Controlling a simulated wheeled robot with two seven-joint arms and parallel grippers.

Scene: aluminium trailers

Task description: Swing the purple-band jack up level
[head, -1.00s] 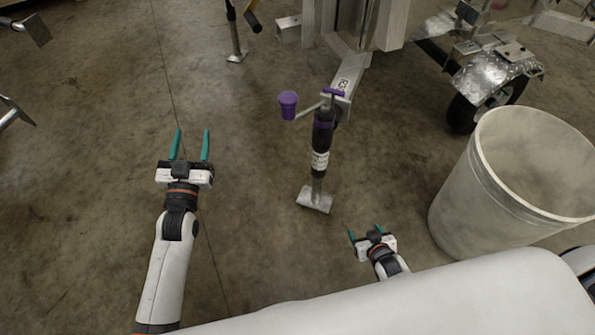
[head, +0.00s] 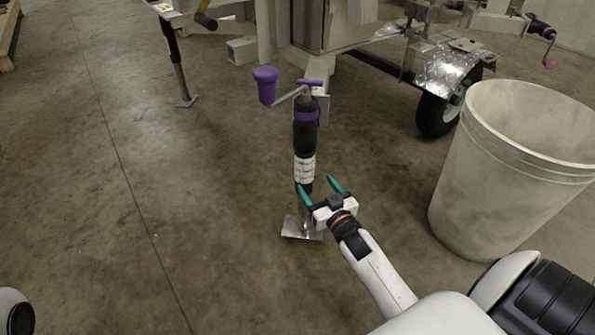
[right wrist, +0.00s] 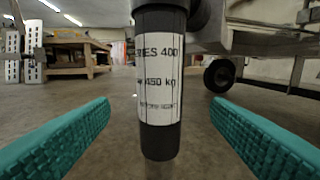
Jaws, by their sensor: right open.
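The purple-band jack (head: 306,135) stands upright on its foot plate (head: 300,229), mounted on the trailer frame. It has a black tube, a purple band near the top, a purple crank knob (head: 265,86) at upper left and a purple T-handle (head: 309,82) on top. My right gripper (head: 319,184) is open at the lower tube, just below the white label. In the right wrist view, the tube (right wrist: 161,138) stands between the two spread teal fingers, with gaps on both sides. My left gripper is out of view; only a bit of that arm shows at bottom left.
A large pale bin (head: 500,190) stands at the right, near my right arm. A trailer wheel (head: 437,112) with a tread-plate fender is behind it. Another jack (head: 180,75) stands at the upper left. The floor left of the purple-band jack is clear.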

